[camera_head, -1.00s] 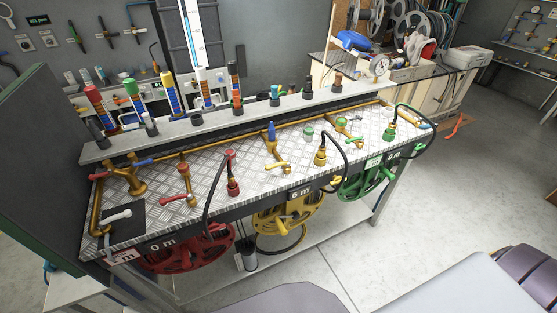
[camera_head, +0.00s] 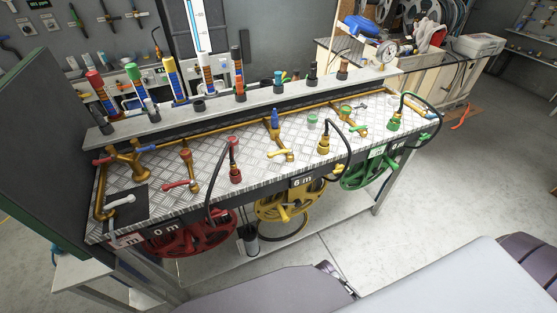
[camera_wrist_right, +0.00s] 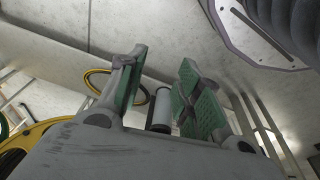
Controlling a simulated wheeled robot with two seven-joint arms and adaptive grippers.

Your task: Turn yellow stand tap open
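The yellow stand tap (camera_head: 275,138) is a brass pipe with a blue piece on top. It stands mid-bench, and its yellow lever (camera_head: 282,155) lies across the front, pointing left and right. My right gripper (camera_wrist_right: 160,88) shows in the right wrist view with its two green-padded fingers apart. Nothing is between its pads; a grey cylinder shows behind them. A yellow reel (camera_wrist_right: 35,145) is at the lower left of that view. The gripper appears apart from the tap. My left gripper is not in view.
A red-levered stand tap (camera_head: 186,165) is left of the yellow one and a green one (camera_head: 349,118) is right. Hose ends with black hoses (camera_head: 323,140) rise between them. The rear shelf (camera_head: 220,103) carries several coloured fittings. Reels hang below the front edge.

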